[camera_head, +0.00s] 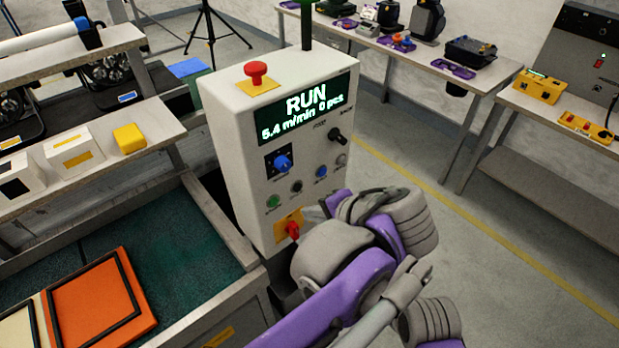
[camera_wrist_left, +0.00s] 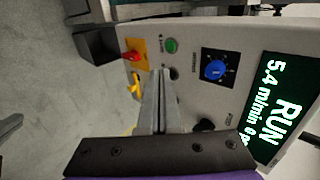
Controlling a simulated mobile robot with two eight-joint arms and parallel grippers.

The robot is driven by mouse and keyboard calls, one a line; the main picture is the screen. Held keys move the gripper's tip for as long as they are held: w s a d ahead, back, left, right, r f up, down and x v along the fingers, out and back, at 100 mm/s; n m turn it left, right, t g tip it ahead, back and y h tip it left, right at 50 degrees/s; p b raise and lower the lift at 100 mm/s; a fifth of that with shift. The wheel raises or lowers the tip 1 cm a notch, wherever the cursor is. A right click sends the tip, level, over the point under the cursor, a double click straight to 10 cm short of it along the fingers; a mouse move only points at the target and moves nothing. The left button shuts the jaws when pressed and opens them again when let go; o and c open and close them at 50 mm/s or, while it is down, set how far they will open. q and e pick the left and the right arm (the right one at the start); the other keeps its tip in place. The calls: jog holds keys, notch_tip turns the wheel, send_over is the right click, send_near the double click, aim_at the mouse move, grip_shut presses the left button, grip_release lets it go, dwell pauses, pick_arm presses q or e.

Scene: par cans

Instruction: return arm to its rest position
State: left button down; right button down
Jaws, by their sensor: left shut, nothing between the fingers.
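My left arm reaches up from the bottom of the head view in front of a grey control box (camera_head: 225,130). My right gripper is not in view.
The box has a red mushroom button (camera_head: 256,72) on top and a display (camera_head: 304,108) reading RUN. A conveyor (camera_head: 190,240) with an orange panel (camera_head: 98,300) lies at left. A bench (camera_head: 430,62) stands behind. Open floor (camera_head: 500,240) lies right.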

pick_arm(q)
jog(key=s+a+f+n+h, duration=0.2)
jog(key=s+a+f+n, duration=0.1)
jog(key=a+f, duration=0.3)
jog(key=s+a+f+n+g+h, duration=0.1)
jog(key=s+a+f+n, duration=0.3)
jog(key=a+f, duration=0.2)
jog(key=s+a+f+n+g+h, duration=0.1)
jog(key=s+a+f+n+h, duration=0.1)
jog(key=a+f, duration=0.4)
jog(key=s+a+n, duration=0.1)
jog(key=s+a, duration=0.1)
jog(key=a, duration=0.1)
jog(key=shift+n+h, duration=0.3)
jog(key=shift+n, duration=0.1)
